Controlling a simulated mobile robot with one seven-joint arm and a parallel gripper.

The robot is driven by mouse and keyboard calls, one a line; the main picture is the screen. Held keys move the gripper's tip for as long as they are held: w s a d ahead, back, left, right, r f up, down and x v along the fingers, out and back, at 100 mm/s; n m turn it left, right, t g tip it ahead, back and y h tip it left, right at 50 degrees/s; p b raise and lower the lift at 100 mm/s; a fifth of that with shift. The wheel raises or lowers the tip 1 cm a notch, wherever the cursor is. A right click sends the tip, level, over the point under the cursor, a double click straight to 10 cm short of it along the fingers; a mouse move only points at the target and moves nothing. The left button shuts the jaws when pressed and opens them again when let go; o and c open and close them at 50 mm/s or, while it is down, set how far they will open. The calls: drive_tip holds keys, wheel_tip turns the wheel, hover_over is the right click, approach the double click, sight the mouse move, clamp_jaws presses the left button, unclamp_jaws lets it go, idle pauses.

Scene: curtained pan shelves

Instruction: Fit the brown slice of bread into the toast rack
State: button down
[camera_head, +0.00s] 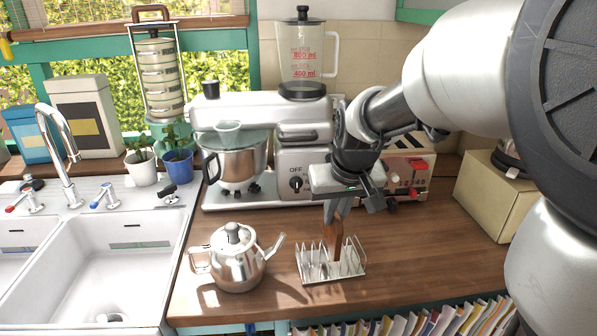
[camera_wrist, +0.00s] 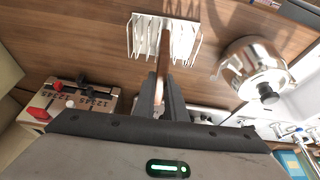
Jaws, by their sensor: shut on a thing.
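The brown slice of bread (camera_head: 333,236) is held on edge by my gripper (camera_head: 336,208), whose fingers are shut on its upper part. The metal toast rack (camera_head: 334,280) stands on the wooden counter right below. The slice's lower part overlaps the rack's wire dividers in the head view; I cannot tell how deep it sits between them. In the wrist view the slice (camera_wrist: 163,55) shows edge-on between my fingers (camera_wrist: 165,88), over the middle of the rack (camera_wrist: 139,52). The fingers hide part of the slice.
A steel teapot (camera_head: 235,258) stands close to the left of the rack. A stand mixer (camera_head: 262,150) is behind, with a red-buttoned box (camera_head: 408,175) beside it. A sink (camera_head: 110,265) lies at left, a cardboard box (camera_head: 494,195) at right. Counter right of the rack is clear.

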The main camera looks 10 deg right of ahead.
sight(334, 232)
drive_tip(key=shift+f, duration=0.15)
drive_tip(key=shift+f+b, duration=1.95)
drive_tip(key=shift+f, duration=0.4)
drive_tip(key=shift+f, duration=0.2)
drive_tip(key=c, duration=1.7)
unclamp_jaws()
drive_tip(key=shift+r, duration=0.1)
drive_tip(key=p+v, duration=0.2)
drive_tip(key=v, duration=1.5)
drive_tip(key=shift+r, duration=0.15)
